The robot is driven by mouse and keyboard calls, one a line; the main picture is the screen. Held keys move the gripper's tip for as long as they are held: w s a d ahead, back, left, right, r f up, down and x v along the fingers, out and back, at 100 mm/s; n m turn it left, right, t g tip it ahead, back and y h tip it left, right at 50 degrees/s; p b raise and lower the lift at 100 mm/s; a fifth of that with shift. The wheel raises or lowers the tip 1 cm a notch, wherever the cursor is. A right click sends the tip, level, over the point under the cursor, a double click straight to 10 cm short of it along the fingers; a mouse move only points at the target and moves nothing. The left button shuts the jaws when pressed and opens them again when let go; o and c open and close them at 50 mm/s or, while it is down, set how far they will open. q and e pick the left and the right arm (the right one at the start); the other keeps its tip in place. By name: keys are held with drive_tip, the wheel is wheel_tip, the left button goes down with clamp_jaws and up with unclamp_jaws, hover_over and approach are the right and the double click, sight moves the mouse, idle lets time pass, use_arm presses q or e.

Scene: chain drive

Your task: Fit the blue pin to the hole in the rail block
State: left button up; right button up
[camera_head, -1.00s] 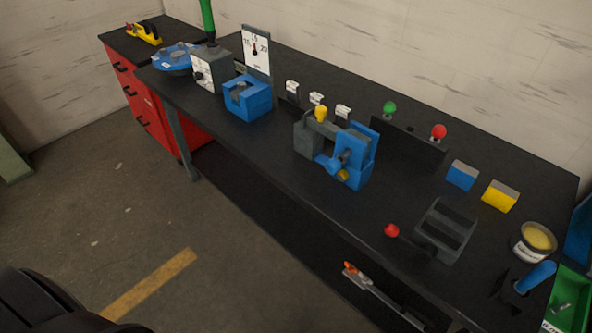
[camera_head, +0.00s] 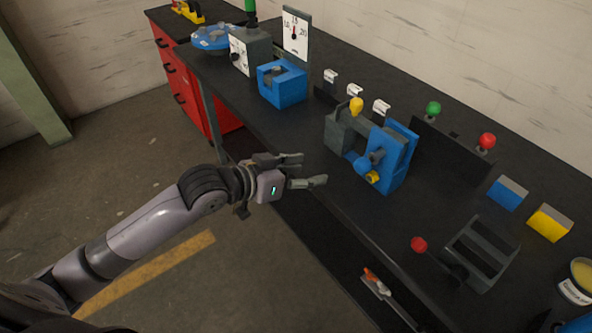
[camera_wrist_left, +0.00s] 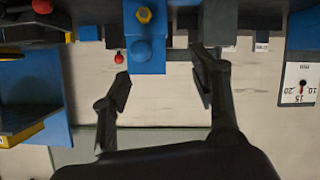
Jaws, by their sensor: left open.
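My left gripper (camera_head: 312,169) is open and empty in front of the bench edge, left of a clamp-like fixture. The fixture has a grey block (camera_head: 340,133) with a yellow knob (camera_head: 356,105) on top and an upright blue plate (camera_head: 402,150). A round blue part (camera_head: 364,164), possibly the blue pin, sits low at its front beside a yellow end (camera_head: 373,178). In the left wrist view, the blue plate (camera_wrist_left: 146,64) and the round blue part (camera_wrist_left: 140,50) lie beyond the open fingers (camera_wrist_left: 165,85). I cannot make out the hole. My right gripper is out of view.
A blue block (camera_head: 284,90) stands on the bench left of the fixture. A red-knobbed lever (camera_head: 419,244) and grey tray (camera_head: 482,252) are to the right. Blue (camera_head: 507,193) and yellow (camera_head: 550,222) boxes stand further right. The black bench front edge is close to my gripper.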

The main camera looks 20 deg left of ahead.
sight(357, 165)
use_arm(q)
drive_tip(key=shift+m+h, duration=0.3)
drive_tip(key=shift+h, duration=0.1)
drive_tip(key=d+x, duration=0.1)
drive_tip(key=x, duration=0.4)
drive_tip(key=s+r+p+x, duration=0.1)
drive_tip(key=x, duration=0.4)
drive_tip(key=d+p+x, duration=0.1)
drive_tip(key=x, duration=0.4)
drive_tip(key=shift+d+r, duration=0.25)
drive_tip(key=shift+d, duration=0.25)
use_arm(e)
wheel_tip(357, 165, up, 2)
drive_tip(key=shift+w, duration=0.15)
use_arm(q)
drive_tip(key=shift+c, duration=0.3)
clamp_jaws()
